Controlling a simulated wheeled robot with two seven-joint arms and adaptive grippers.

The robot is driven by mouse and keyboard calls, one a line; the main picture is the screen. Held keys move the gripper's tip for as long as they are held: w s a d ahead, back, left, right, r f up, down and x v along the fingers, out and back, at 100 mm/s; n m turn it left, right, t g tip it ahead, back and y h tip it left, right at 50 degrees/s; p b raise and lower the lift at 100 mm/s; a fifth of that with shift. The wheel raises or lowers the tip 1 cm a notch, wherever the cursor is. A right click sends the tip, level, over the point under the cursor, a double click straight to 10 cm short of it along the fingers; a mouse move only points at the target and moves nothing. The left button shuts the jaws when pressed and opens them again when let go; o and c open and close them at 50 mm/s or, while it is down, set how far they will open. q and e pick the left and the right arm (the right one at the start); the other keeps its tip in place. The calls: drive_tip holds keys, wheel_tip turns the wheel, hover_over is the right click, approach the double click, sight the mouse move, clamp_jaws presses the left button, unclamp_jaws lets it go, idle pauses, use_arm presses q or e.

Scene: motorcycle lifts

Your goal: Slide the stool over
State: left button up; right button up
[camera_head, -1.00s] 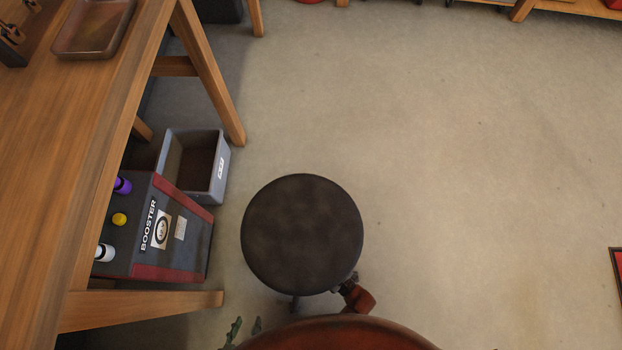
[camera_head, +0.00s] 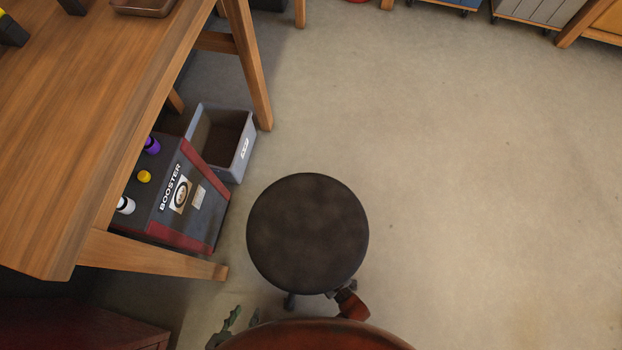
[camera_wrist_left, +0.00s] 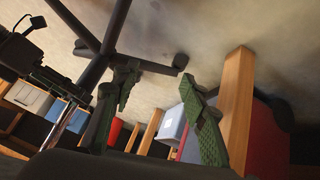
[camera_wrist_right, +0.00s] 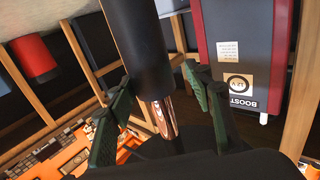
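The stool's round dark seat (camera_head: 308,233) is in the lower middle of the head view, just above my front edge. My left gripper (camera_head: 232,328) is low, left of the seat; its green fingers are apart and empty. In the left wrist view, that gripper (camera_wrist_left: 160,98) is open near the stool's black legged base (camera_wrist_left: 98,62). My right gripper (camera_wrist_right: 157,88) is hidden in the head view. Its fingers stand apart on either side of the stool's column, with a black sleeve (camera_wrist_right: 138,40) and a chrome rod (camera_wrist_right: 163,118); a gap shows at the right finger.
A wooden workbench (camera_head: 95,110) fills the left side, with its slanted leg (camera_head: 150,257) near the stool. A Booster box (camera_head: 180,200) and a grey bin (camera_head: 228,140) sit under it. Open floor (camera_head: 470,190) lies to the right. Cabinets (camera_head: 540,10) stand at the far edge.

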drive_tip(key=o, duration=0.3)
drive_tip(key=shift+w+d, duration=0.1)
